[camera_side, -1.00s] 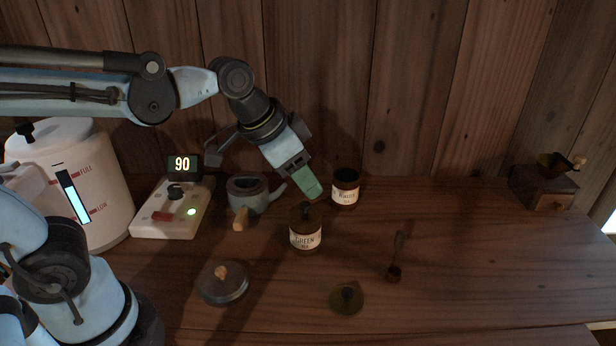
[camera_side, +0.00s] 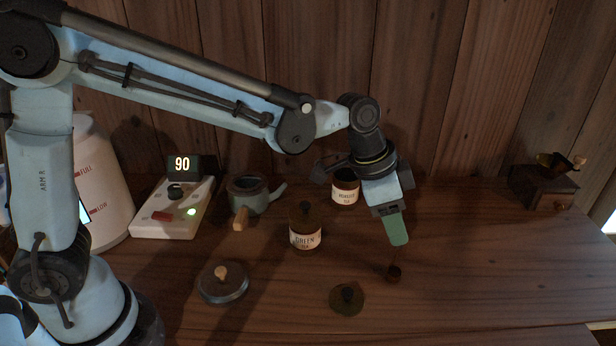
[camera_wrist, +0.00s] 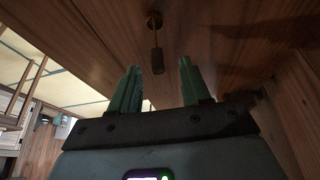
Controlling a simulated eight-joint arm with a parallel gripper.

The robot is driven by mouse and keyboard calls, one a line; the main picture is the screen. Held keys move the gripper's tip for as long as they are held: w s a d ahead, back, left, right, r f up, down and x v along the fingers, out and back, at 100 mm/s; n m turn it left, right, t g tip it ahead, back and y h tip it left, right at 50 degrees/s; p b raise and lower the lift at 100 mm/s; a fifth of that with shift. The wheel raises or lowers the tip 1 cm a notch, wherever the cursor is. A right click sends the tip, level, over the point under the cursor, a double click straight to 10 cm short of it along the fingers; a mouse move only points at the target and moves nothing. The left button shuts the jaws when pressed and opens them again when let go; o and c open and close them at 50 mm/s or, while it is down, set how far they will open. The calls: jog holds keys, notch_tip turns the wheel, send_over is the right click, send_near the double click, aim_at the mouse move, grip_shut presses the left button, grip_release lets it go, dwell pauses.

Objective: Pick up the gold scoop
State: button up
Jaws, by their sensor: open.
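The gold scoop lies on the wooden table. In the side view its small dark bowl (camera_side: 394,273) shows just below my gripper (camera_side: 397,232), and its handle is mostly hidden behind the green fingers. In the wrist view the scoop (camera_wrist: 155,45) shows whole, with a round bowl at the top and a thick handle end pointing toward the gap between the fingers. My gripper (camera_wrist: 162,75) is open and empty, its two green fingers apart. It is above the table near the handle end; I cannot tell the exact height.
A green tea jar (camera_side: 306,228) and a second labelled jar (camera_side: 345,187) stand left of my gripper. A dark lid (camera_side: 347,298) lies in front.

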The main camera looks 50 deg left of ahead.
send_over(397, 272)
jog(key=shift+f, duration=2.8)
grip_shut()
